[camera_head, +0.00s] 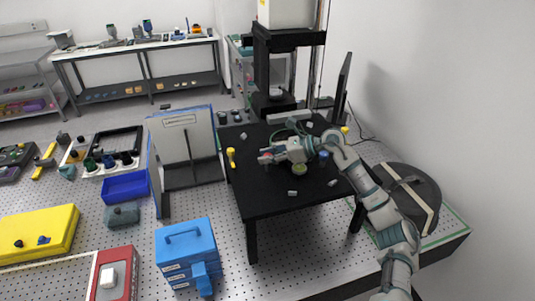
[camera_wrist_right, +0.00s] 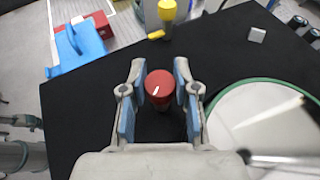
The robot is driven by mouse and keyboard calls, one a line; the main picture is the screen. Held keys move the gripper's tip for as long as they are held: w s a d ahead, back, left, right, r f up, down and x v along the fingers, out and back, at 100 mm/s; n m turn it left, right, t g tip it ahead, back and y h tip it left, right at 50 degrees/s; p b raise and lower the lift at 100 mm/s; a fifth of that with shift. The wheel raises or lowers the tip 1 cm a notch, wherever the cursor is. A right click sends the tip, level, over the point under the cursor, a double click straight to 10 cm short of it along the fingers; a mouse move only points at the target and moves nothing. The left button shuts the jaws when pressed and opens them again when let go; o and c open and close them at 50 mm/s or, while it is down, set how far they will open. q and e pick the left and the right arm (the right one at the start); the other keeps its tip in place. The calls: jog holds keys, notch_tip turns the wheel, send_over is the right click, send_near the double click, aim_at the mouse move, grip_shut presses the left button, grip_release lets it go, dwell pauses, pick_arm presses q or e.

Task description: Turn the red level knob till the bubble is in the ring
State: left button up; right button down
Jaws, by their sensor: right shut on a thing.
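The red level knob (camera_wrist_right: 159,86) stands between the two fingers of my right gripper (camera_wrist_right: 157,80) in the wrist view. It has a white mark on its top. My left gripper is not in view.
A yellow knob (camera_head: 231,156) stands at the table's left edge, beyond the fingertips. A large pale disc with a green rim (camera_wrist_right: 265,125) lies right of the gripper in the wrist view.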

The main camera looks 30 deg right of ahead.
jog(key=shift+d+r+n+g+y, duration=0.1)
jog(key=shift+n+g+y, duration=0.2)
jog(key=shift+n+y, duration=0.1)
jog(key=c, duration=0.9)
grip_release()
jog(key=shift+o, duration=0.3)
jog(key=shift+d, duration=0.1)
jog(key=v, duration=1.2)
jog(key=shift+d, duration=0.15)
jog(key=shift+w, duration=0.1)
jog(key=shift+f, duration=0.25)
